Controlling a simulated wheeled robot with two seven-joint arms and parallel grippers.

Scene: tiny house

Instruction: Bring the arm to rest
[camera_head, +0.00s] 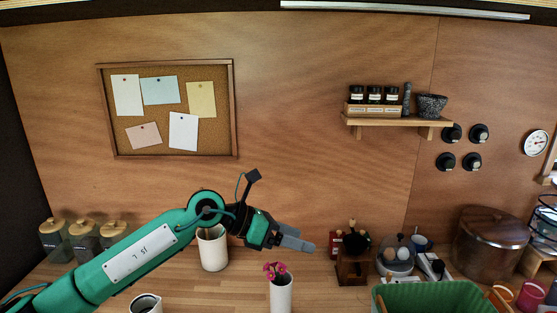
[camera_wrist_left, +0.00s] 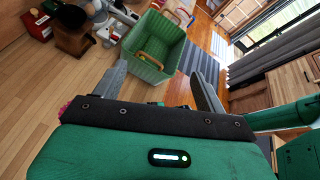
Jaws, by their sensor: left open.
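My left arm comes in from the left in the head view, green with a white plate. My left gripper (camera_head: 298,241) is held above the wooden counter, pointing right. In the left wrist view my left gripper (camera_wrist_left: 158,85) has its two grey fingers spread apart with nothing between them. It is above and to the left of the green basket (camera_head: 430,297), which also shows beyond the fingers in the left wrist view (camera_wrist_left: 148,68). My right gripper does not show in either view.
A white vase (camera_head: 281,296) with pink flowers stands below the gripper. A white canister (camera_head: 212,250) is behind the arm, with glass jars (camera_head: 84,238) at the left. A coffee grinder (camera_head: 353,266) and a large pot (camera_head: 487,243) stand to the right.

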